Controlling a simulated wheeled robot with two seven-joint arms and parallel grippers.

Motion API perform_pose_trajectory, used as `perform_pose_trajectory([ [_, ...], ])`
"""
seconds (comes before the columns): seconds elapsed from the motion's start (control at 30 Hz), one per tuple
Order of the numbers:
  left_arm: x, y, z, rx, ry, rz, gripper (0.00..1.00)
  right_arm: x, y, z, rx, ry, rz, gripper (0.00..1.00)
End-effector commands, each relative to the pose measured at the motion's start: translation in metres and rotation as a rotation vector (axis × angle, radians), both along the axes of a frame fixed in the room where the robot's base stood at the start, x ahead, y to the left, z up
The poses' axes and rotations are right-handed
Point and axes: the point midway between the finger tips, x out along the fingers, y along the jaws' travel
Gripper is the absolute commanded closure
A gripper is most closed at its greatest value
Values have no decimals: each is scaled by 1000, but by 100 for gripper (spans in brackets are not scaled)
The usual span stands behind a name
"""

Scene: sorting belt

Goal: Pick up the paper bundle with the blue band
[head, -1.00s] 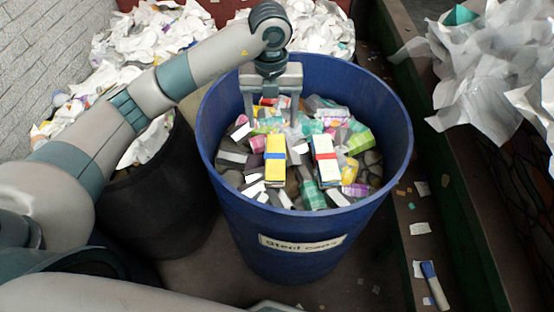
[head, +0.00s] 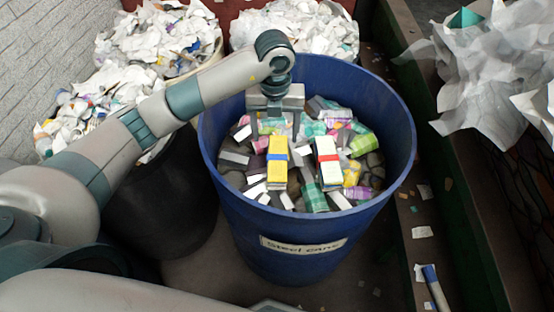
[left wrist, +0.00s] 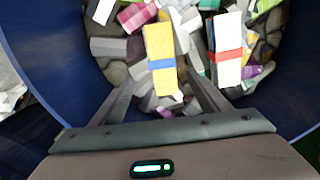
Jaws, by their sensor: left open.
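The yellow paper bundle with the blue band (head: 277,173) lies on top of the pile inside the blue bin (head: 300,222). A white bundle with a red band (head: 328,161) lies just to its right. My left gripper (head: 274,135) is open and empty inside the bin, behind the yellow bundle in the head view. In the left wrist view the yellow bundle (left wrist: 161,62) stands ahead of the two fingers, nearly centred between them, and the gripper (left wrist: 165,88) is apart from the white bundle (left wrist: 228,50). My right gripper is not in view.
The blue bin's label reads "Steel cans" and its rim surrounds my gripper. A dark bin (head: 165,205) stands to the left, paper heaps (head: 110,80) behind. Crumpled paper (head: 485,75) hangs at the right. A blue-handled brush (head: 433,285) lies at lower right.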

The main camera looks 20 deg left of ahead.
Motion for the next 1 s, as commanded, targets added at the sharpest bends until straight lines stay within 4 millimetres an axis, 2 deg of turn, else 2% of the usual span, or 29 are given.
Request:
perform_pose_trajectory([
  [0.03,-1,0,-7,1,3,1,31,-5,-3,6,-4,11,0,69],
  [0.3,-1,0,-54,1,3,0,31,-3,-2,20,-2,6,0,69],
  [0.43,0,0,-69,1,1,1,31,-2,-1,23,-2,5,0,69],
  [0.87,0,-1,-75,-1,-1,-1,31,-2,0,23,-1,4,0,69],
  [1.0,0,-1,-80,1,1,0,31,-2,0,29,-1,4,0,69],
])
